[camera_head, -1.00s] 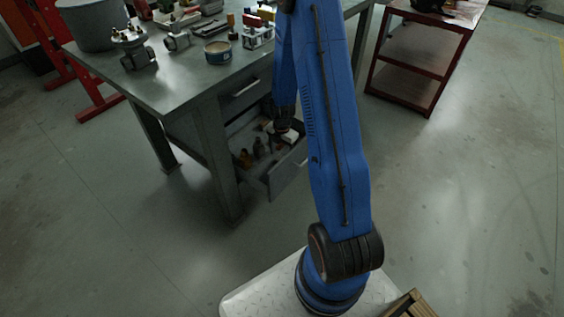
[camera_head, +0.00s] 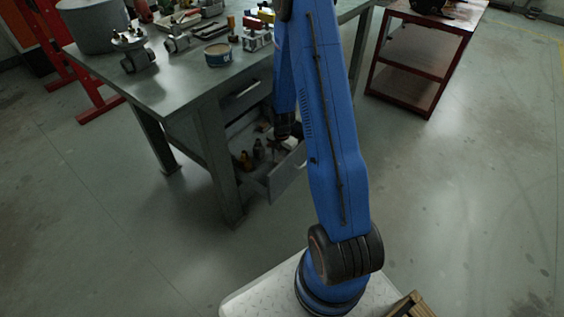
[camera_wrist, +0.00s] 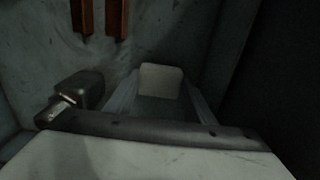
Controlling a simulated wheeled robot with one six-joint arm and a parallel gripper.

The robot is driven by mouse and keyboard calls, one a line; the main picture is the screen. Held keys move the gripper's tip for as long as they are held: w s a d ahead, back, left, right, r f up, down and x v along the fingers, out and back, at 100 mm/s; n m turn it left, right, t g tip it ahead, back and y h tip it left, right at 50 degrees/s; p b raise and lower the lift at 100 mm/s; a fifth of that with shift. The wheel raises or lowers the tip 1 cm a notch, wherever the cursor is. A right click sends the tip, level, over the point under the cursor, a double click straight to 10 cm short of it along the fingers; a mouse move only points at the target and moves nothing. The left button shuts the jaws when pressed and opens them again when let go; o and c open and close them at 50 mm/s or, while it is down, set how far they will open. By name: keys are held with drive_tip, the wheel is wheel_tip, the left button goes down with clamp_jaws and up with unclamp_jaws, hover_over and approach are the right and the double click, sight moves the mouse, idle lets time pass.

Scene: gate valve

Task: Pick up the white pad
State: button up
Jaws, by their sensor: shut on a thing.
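The white pad (camera_wrist: 161,80) shows in the wrist view as a small pale block with rounded corners. My gripper (camera_wrist: 161,98) is shut on it, with one pale finger along each side. In the head view my gripper (camera_head: 281,143) reaches down into the open drawer (camera_head: 288,180) under the workbench. The pad is too small and dark there to make out clearly, and my arm hides part of the drawer.
Two orange-brown pieces (camera_wrist: 117,18) and a dark grey part with a metal tip (camera_wrist: 78,92) lie close by in the wrist view. Several small items (camera_head: 257,153) stand in the drawer. The workbench top (camera_head: 185,75) overhangs it. A red cart (camera_head: 418,65) stands at the right.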

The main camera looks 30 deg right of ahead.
wheel_tip(320, 180, up, 10)
idle(0.6)
drive_tip(key=o, duration=0.3)
drive_tip(key=shift+c, duration=1.1)
idle(0.7)
drive_tip(key=shift+a, duration=0.1)
